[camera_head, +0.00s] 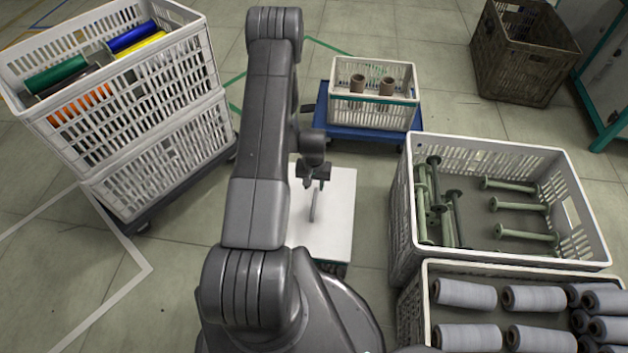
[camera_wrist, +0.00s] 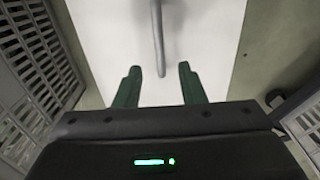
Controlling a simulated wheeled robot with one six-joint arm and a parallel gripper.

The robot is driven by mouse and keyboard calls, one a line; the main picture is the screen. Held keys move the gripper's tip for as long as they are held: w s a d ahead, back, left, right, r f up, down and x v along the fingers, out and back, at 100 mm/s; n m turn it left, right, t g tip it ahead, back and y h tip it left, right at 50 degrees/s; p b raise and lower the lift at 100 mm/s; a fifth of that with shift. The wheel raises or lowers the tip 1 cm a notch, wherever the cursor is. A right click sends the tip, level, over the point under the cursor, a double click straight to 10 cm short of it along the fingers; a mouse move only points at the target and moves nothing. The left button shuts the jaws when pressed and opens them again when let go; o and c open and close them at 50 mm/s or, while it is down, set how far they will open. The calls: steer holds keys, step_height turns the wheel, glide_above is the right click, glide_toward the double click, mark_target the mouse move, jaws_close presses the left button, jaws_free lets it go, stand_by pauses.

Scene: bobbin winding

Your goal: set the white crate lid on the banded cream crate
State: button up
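The white crate lid (camera_head: 338,222) lies flat beside my arm, on a support mostly hidden beneath it. Its upright grey handle (camera_head: 313,206) stands up from it. My gripper (camera_head: 314,185) is above the lid, close to the handle. In the wrist view my gripper (camera_wrist: 159,72) has two green fingers apart, with the handle (camera_wrist: 157,40) lined up between them, just beyond the tips. The gripper is empty. The banded cream crate (camera_head: 345,98), with a green band, stands behind on a blue dolly (camera_head: 362,131). It is open on top and holds two brownish bobbins.
Stacked white crates (camera_head: 165,165) with coloured spools stand at left. At right are a cream crate (camera_head: 500,265) of green bobbins and a crate (camera_head: 430,320) of grey yarn spools. A brown crate (camera_head: 522,75) stands at the back right. Floor is clear between lid and dolly.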

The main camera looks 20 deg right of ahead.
mark_target(314, 200)
steer(key=shift+f+b, duration=3.1)
steer(key=shift+f, duration=1.65)
steer(key=shift+r, duration=0.1)
jaws_close()
steer(key=shift+r+p, duration=1.2)
steer(key=shift+r, duration=1.3)
